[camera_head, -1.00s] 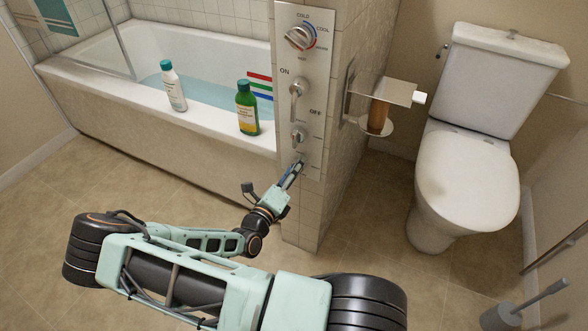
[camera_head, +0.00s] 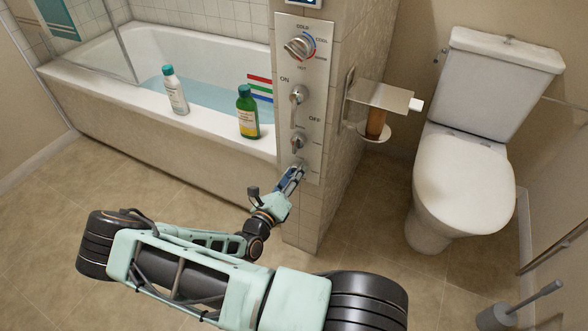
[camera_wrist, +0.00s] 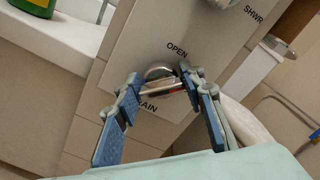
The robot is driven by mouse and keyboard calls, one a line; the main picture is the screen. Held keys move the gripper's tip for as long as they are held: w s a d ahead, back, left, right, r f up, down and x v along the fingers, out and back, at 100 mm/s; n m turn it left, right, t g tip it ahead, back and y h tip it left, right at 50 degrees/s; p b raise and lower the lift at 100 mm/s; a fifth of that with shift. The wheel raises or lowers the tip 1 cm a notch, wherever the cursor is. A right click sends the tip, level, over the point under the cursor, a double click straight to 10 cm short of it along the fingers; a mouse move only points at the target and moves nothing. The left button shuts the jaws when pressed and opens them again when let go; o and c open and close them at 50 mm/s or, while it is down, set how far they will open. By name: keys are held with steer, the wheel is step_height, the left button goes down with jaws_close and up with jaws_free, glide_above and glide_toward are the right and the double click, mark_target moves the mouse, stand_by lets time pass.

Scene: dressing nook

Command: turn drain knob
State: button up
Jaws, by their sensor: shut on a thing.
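The drain knob (camera_wrist: 160,73) is a small shiny metal knob low on a brushed metal panel (camera_wrist: 195,40). The words OPEN above it and part of DRAIN below it show in the wrist view. My gripper (camera_wrist: 160,77) has its blue-padded fingers on either side of the knob, with the tips at the panel, and is shut on it. The knob's handle lies tilted, its right end a little higher in that view. In the head view my gripper (camera_head: 294,174) is at the panel's bottom end and largely hides the knob.
Above are a shower knob (camera_head: 298,142), an ON/OFF lever (camera_head: 298,98) and a temperature dial (camera_head: 298,48). Two bottles, white (camera_head: 175,92) and green (camera_head: 248,112), stand on the tub rim (camera_head: 205,124). A paper holder (camera_head: 380,95) and toilet (camera_head: 465,165) are at right.

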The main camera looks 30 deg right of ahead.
steer(key=m+p, duration=0.2)
steer(key=m, duration=0.1)
steer(key=m+p, duration=0.1)
steer(key=shift+r+m, duration=0.25)
steer(key=shift+m, duration=0.05)
steer(key=shift+s+d+f+m+p, duration=0.1)
steer(key=shift+m+p, duration=0.6)
steer(key=shift+m, duration=0.45)
steer(key=shift+f+m+p, duration=0.1)
steer(key=shift+m+p, duration=0.55)
steer(key=shift+m, duration=0.5)
steer(key=o, duration=1.2)
steer(key=v, duration=1.2)
